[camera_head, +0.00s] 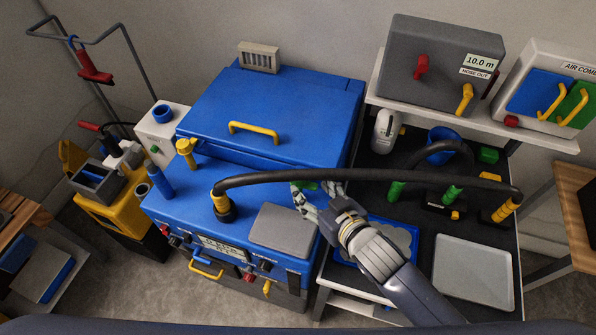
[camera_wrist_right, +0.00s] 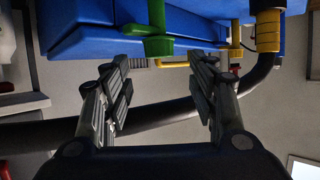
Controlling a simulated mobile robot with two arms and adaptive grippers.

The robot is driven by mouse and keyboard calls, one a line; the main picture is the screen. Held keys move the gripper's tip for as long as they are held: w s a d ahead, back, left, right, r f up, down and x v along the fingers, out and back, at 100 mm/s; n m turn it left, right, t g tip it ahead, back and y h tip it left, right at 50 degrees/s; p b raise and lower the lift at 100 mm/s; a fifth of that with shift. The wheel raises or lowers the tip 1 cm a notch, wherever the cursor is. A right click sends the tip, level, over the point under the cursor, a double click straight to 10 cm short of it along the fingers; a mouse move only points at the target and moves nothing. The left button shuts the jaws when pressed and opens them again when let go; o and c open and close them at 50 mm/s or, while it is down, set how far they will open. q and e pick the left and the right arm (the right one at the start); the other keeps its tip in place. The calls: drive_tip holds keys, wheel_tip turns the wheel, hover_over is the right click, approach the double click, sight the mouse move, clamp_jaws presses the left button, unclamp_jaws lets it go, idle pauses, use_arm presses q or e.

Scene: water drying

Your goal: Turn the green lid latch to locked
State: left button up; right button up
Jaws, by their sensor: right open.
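The green lid latch (camera_wrist_right: 157,32) sits on the edge of the blue machine (camera_head: 185,205) in the right wrist view. In the head view only a bit of green (camera_head: 309,185) shows beside the fingers, under the black hose. My right gripper (camera_head: 318,193) is at the right side of the machine. Its two fingers stand apart in the right wrist view (camera_wrist_right: 159,70), with nothing between the tips. The latch is just beyond the tips, roughly centred on the gap, and looks apart from them. The blue lid (camera_head: 270,105) with a yellow handle (camera_head: 254,130) looks closed. My left gripper is not in view.
A thick black hose (camera_head: 380,174) arches from the machine's yellow-collared port across my right gripper to the cart. The cart holds a grey tray (camera_head: 474,272), a blue tray (camera_head: 400,235) and a white bottle (camera_head: 385,132). A grey box (camera_head: 440,65) stands on the shelf behind.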

sight(300, 178)
drive_tip(key=x, duration=0.4)
drive_tip(key=shift+w+a+p, duration=0.15)
drive_tip(key=shift+w+p, duration=0.15)
drive_tip(key=shift+p, duration=0.1)
drive_tip(key=x, duration=0.3)
drive_tip(key=shift+f, duration=0.1)
drive_tip(key=shift+w+f, duration=0.1)
drive_tip(key=shift+w, duration=0.1)
drive_tip(key=shift+w+a+f+p, duration=0.1)
drive_tip(key=shift+w+a+p, duration=0.05)
drive_tip(key=shift+p, duration=0.15)
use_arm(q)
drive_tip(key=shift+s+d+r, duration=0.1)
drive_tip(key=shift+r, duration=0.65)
use_arm(e)
drive_tip(key=c, duration=1.1)
